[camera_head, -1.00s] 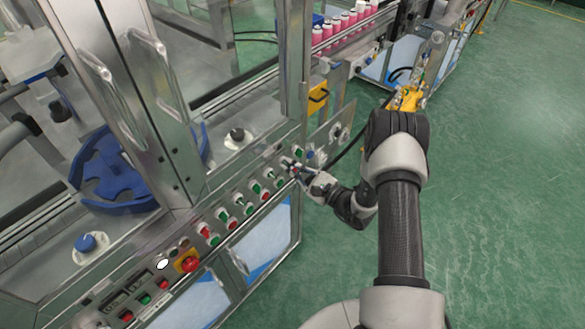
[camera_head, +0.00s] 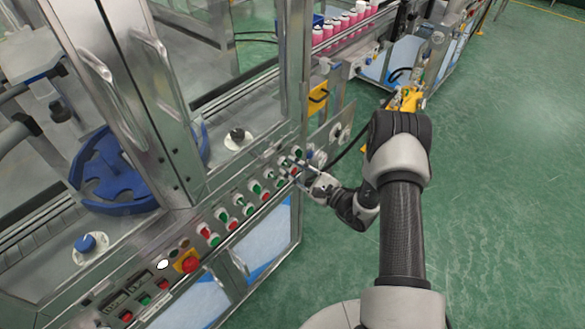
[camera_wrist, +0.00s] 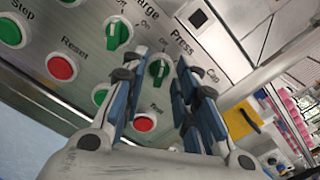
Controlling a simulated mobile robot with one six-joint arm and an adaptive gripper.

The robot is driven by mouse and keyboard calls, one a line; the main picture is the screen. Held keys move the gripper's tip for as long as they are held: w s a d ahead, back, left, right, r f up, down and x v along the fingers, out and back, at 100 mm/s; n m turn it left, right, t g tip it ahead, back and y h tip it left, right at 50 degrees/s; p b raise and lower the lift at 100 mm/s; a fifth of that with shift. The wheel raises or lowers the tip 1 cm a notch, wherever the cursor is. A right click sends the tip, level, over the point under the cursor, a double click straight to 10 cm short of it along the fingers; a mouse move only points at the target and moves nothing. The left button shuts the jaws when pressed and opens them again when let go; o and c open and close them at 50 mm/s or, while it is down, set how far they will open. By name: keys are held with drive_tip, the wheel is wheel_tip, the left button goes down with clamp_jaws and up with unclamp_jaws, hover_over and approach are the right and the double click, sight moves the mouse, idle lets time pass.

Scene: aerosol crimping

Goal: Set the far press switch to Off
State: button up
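The press switch (camera_wrist: 159,70) is a green rotary knob beside the "Press" label in the wrist view. Its raised handle runs roughly up and down in the picture. I cannot tell for sure which marking it points to. My gripper (camera_wrist: 160,62) is open, with one blue-padded finger on each side of the knob. Whether the fingers touch it is not clear. In the head view my gripper (camera_head: 297,167) is at the far end of the control panel (camera_head: 215,205) and partly hides the controls there.
The green charge switch (camera_wrist: 117,33) is left of the press switch. A red button (camera_wrist: 145,122) lies below it, between the fingers. Another red button (camera_wrist: 61,67) is labelled "Reset". A metal frame post (camera_head: 294,75) rises by the panel's far end. Green floor is free at right.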

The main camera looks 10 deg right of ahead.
drive_tip(key=v, duration=1.1)
drive_tip(key=shift+s, duration=0.25)
drive_tip(key=shift+d, duration=0.1)
drive_tip(key=s+a+r+n+g+y, duration=0.2)
drive_tip(key=s+a+r+n+g, duration=0.3)
drive_tip(key=a+r+n+g, duration=0.3)
drive_tip(key=s+a+r+n+g+y, duration=0.1)
drive_tip(key=s+a+r+n+g, duration=0.5)
drive_tip(key=r, duration=0.5)
drive_tip(key=s+d+r+n+t+h, duration=0.2)
drive_tip(key=s+d+r+n+h, duration=0.1)
drive_tip(key=s+h, duration=0.3)
drive_tip(key=s+d+r+n+t+h, duration=0.2)
drive_tip(key=s+d+r+n+h, duration=0.2)
drive_tip(key=s+r+n+h, duration=0.1)
drive_tip(key=s+r+h, duration=0.1)
drive_tip(key=s+h, duration=0.1)
drive_tip(key=s, duration=0.1)
drive_tip(key=shift+s+r+n+h, duration=0.2)
drive_tip(key=shift+s+n+h, duration=0.1)
drive_tip(key=shift+s, duration=0.1)
